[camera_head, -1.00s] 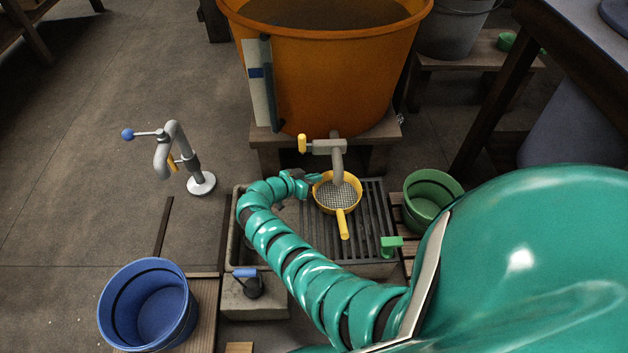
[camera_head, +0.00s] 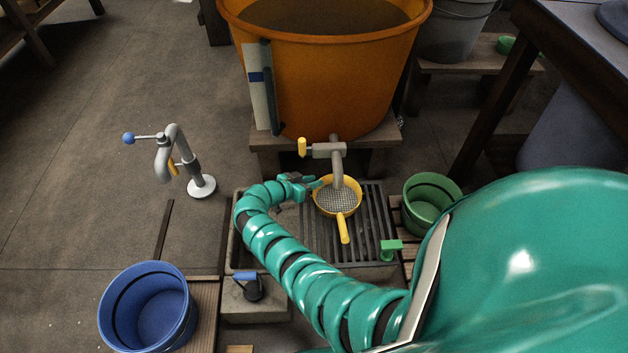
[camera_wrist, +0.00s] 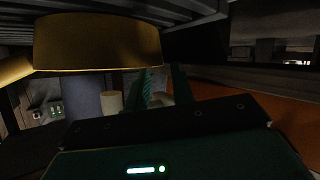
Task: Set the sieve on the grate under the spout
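The yellow sieve (camera_head: 344,228), with a round mesh bowl and a straight handle pointing toward me, appears to rest level on the dark slatted grate (camera_head: 366,240). Its bowl is below the grey spout (camera_head: 338,165) of the orange tub, and the spout hides part of its back. My gripper (camera_head: 316,184) is at the bowl's left rim. In the wrist view the gripper's two fingers (camera_wrist: 165,86) stand apart with a gap between them, and the sieve's yellow wall (camera_wrist: 98,45) shows just beyond their tips. I cannot tell whether a finger still touches the rim.
The orange tub (camera_head: 330,75) stands on a wooden stand behind the grate. A green bucket (camera_head: 428,215) is right of the grate, a blue bucket (camera_head: 148,300) at front left. A grey standpipe (camera_head: 195,165) stands on the left floor. A yellow-handled tap lever (camera_head: 302,147) sits beside the spout.

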